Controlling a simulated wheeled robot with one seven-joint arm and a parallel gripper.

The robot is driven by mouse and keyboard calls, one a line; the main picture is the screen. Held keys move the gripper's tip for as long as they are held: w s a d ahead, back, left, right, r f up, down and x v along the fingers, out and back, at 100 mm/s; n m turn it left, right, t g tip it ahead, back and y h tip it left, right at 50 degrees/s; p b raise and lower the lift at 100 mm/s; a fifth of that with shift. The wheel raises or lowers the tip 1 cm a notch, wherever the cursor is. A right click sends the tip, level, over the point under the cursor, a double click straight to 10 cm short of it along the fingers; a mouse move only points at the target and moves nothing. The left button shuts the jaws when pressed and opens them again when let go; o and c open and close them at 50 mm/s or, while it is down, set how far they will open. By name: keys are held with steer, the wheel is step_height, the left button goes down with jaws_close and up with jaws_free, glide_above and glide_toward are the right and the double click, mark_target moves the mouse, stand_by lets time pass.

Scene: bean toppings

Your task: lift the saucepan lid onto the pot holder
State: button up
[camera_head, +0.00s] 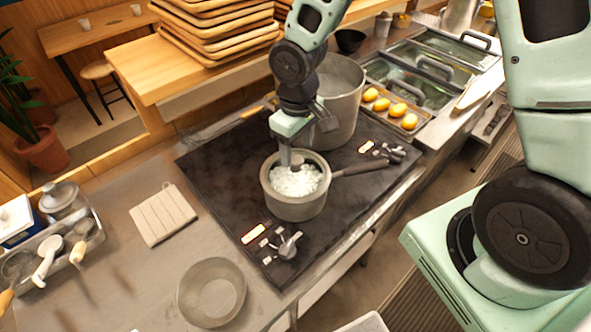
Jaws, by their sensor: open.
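The saucepan (293,203) stands on the dark stove top, with its dark handle pointing right. White, grainy contents show inside its rim, possibly through a clear lid. A small grey knob-like shape (298,160) shows at the far side of the opening; I cannot make out the lid's edge. My gripper (290,160) points down over the saucepan, open, with its fingertips close to that shape. I cannot tell whether they touch it. The pot holder (163,214), a pale ribbed square, lies bare on the steel counter left of the stove.
A tall stockpot (340,95) stands close behind my gripper. A round grey dish (211,292) lies on the front counter. A utensil tray (85,245) and lidded pot (62,199) stand at left. Stacked trays (215,30) rise behind. Counter around the pot holder is clear.

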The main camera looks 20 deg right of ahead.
mark_target(295, 158)
steer(key=shift+w+a+f+p, duration=0.15)
steer(key=shift+f+p, duration=0.3)
steer(key=shift+f, duration=0.8)
steer(key=shift+w+d+f+p, duration=0.15)
steer(key=shift+f+p, duration=0.3)
steer(key=shift+f, duration=0.8)
steer(key=shift+a, duration=0.1)
steer(key=c, duration=1.2)
steer(key=shift+c, duration=0.2)
steer(key=shift+r, duration=0.1)
